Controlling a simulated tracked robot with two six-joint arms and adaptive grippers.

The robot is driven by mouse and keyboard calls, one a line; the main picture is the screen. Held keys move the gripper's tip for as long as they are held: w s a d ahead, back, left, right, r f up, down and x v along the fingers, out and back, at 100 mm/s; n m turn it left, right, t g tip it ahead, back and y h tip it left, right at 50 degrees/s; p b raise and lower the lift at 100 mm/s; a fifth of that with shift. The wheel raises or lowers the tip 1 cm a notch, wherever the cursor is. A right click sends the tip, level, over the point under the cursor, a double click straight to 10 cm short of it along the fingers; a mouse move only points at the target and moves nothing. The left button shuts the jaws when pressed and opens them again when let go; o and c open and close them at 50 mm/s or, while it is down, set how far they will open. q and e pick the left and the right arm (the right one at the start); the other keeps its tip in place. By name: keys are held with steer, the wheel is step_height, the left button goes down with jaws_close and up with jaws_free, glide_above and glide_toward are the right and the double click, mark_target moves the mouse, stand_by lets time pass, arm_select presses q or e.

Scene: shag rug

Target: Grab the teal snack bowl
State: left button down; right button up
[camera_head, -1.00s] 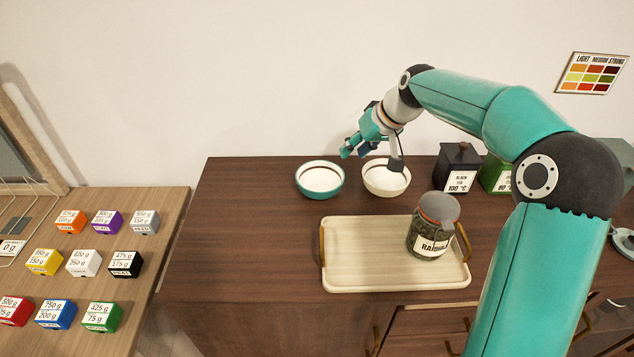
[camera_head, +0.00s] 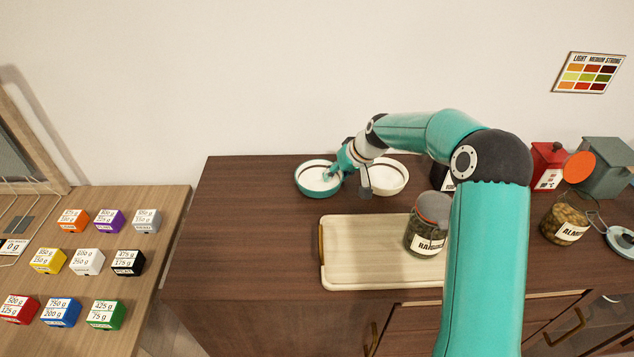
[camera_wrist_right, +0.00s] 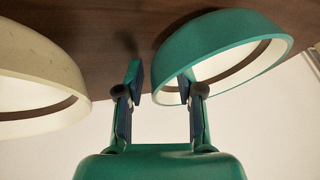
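The teal snack bowl (camera_head: 313,179), teal outside and white inside, stands upright at the back left of the dark cabinet. My right gripper (camera_head: 335,172) is at its right rim. In the right wrist view the bowl (camera_wrist_right: 215,42) fills the upper right. My right gripper (camera_wrist_right: 162,85) is open there, with one finger outside the bowl's wall and the other on its inner side. A gap shows between the outer finger and the wall. My left gripper is in neither view.
A cream bowl (camera_head: 388,178) stands close on the right, partly behind my right gripper; it also shows in the right wrist view (camera_wrist_right: 35,75). A pale tray (camera_head: 365,250) with a labelled jar (camera_head: 428,228) lies in front. The cabinet top left of the teal bowl is clear.

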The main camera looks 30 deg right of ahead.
steer(key=shift+c, duration=0.3)
jaws_close()
stand_by(0.3)
